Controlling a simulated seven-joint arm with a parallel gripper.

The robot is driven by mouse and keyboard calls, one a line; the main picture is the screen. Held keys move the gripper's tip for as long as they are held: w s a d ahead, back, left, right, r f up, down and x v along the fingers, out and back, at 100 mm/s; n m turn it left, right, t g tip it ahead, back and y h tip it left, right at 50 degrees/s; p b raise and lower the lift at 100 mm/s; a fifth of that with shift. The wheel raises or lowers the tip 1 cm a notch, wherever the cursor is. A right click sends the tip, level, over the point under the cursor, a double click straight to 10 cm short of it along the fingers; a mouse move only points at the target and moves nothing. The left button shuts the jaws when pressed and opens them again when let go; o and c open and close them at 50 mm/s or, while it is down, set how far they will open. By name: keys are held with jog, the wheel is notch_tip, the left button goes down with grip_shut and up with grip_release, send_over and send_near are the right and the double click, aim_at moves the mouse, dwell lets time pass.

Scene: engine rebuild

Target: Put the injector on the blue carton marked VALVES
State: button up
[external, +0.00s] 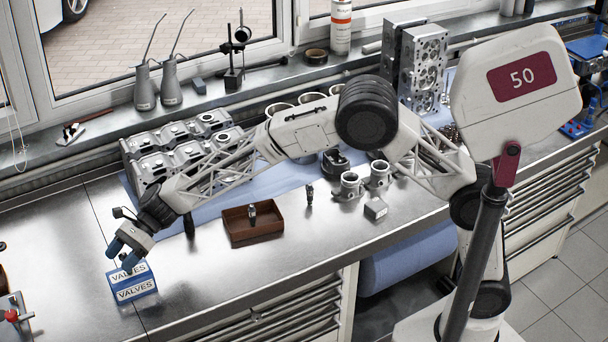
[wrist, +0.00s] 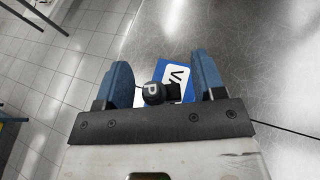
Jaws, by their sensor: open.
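The blue carton with white labels marked VALVES (external: 135,288) sits on the metal bench at the lower left. It shows partly in the wrist view (wrist: 188,91). My gripper (external: 122,256) points down just over the carton, its two blue fingers apart. In the wrist view my gripper (wrist: 160,85) has a small black part with a round cap marked P (wrist: 153,93) between its fingers, clear of both. This part looks like the injector, seen from above over the carton. My fingers hide it in the external view, and I cannot see its contact with the carton.
A brown tray (external: 236,236) holding a small upright part stands right of the carton. A dark upright part (external: 189,226) and a small part (external: 309,193) stand nearby. Cylinder heads (external: 160,160) stand behind. The bench front edge lies close to the carton.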

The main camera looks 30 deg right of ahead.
jog(key=v, duration=1.1)
jog(key=shift+r, duration=0.1)
dwell(0.7)
jog(key=d+r+n+t+h, duration=0.1)
jog(key=d+r+n+h, duration=0.15)
jog(key=d, duration=1.15)
jog(key=d+r+n+t+h, duration=0.15)
jog(key=d+r, duration=0.25)
jog(key=d, duration=1)
jog(key=d+r+n+t+h, duration=0.1)
jog(key=d+r+n+t, duration=0.15)
jog(key=d, duration=1.15)
jog(key=s+d+f+n+t+h, duration=0.1)
jog(key=s+d+n+h, duration=0.1)
jog(key=s+d, duration=0.5)
jog(key=s+d+f+n+h, duration=0.1)
jog(key=s+d, duration=0.7)
jog(key=d, duration=0.8)
jog(key=s+d+f+n+t+h, duration=0.1)
jog(key=s+d+n+h, duration=0.3)
jog(key=s+d, duration=0.4)
jog(key=d+f, duration=0.1)
jog(key=d, duration=0.2)
jog(key=shift+d+t+h, duration=0.3)
jog(key=shift+d+h, duration=0.1)
